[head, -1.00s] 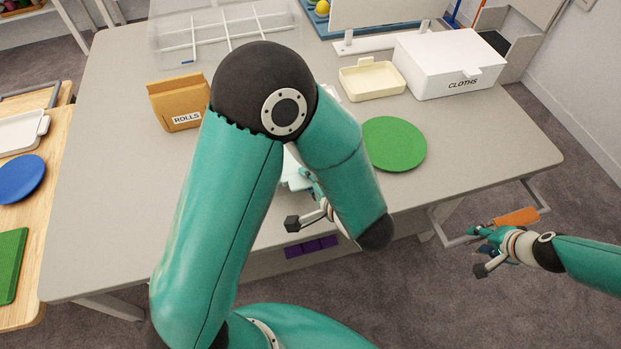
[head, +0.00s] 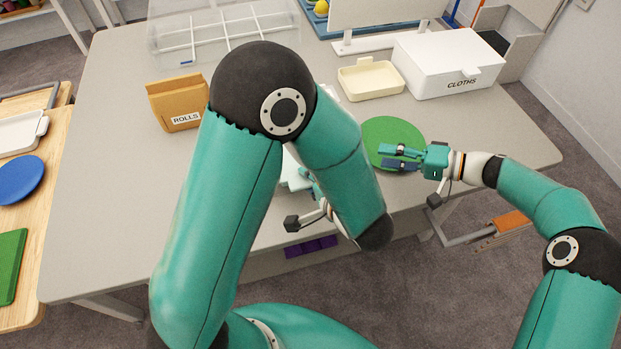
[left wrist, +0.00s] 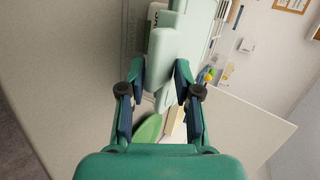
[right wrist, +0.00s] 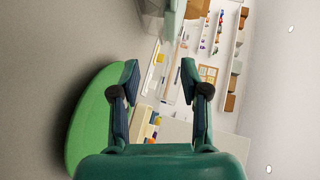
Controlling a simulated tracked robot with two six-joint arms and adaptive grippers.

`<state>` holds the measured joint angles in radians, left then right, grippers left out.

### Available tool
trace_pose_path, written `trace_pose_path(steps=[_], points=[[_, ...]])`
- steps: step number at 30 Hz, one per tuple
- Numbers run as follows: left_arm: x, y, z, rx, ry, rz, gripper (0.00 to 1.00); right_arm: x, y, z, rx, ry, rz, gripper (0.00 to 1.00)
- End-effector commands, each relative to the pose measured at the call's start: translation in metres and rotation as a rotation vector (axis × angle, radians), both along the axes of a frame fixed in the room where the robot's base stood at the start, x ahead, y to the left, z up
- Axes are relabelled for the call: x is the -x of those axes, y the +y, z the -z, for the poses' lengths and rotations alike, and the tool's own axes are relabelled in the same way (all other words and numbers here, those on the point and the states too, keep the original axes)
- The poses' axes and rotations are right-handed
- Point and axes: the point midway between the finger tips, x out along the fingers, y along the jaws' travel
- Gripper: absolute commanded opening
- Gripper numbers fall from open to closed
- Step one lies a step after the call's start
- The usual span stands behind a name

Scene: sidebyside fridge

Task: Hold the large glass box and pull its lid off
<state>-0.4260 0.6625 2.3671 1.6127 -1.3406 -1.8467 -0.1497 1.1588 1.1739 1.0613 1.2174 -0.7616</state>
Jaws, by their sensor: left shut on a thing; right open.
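The large glass box (head: 297,168) is mostly hidden behind my left arm in the head view. It shows as a pale green, see-through box (left wrist: 165,55) between my left fingers in the left wrist view. My left gripper (left wrist: 159,108) is shut on it near the table's front edge. I cannot make out where its lid meets the body. My right gripper (head: 388,158) is open and empty over the green round mat, its fingers pointing left toward the box. In the right wrist view a pale see-through part (right wrist: 172,18), probably the box, lies ahead of the open fingers.
The green round mat (head: 380,132) lies under my right gripper. A cream tray (head: 371,80), white CLOTHS box (head: 445,65), ROLLS box (head: 178,103) and clear divided organizer (head: 225,35) stand farther back. The table's left part is clear.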

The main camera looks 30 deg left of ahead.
Motion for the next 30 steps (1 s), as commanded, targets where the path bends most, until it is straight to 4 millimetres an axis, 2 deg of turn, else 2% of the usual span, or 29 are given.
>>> trace_pose_path(steps=[8, 24, 30], points=[[0.001, 0.0, 0.001, 0.003, 0.002, -0.003, 0.0, 0.006, 0.024, 0.006, -0.004, 0.001, -0.005, 0.45], [0.001, 0.0, 0.001, 0.003, 0.002, -0.003, 0.0, 0.02, 0.096, 0.027, -0.002, 0.001, -0.005, 0.45], [0.001, 0.0, 0.001, 0.003, 0.002, -0.003, 0.0, 0.023, 0.109, 0.03, -0.002, 0.001, -0.003, 0.45]])
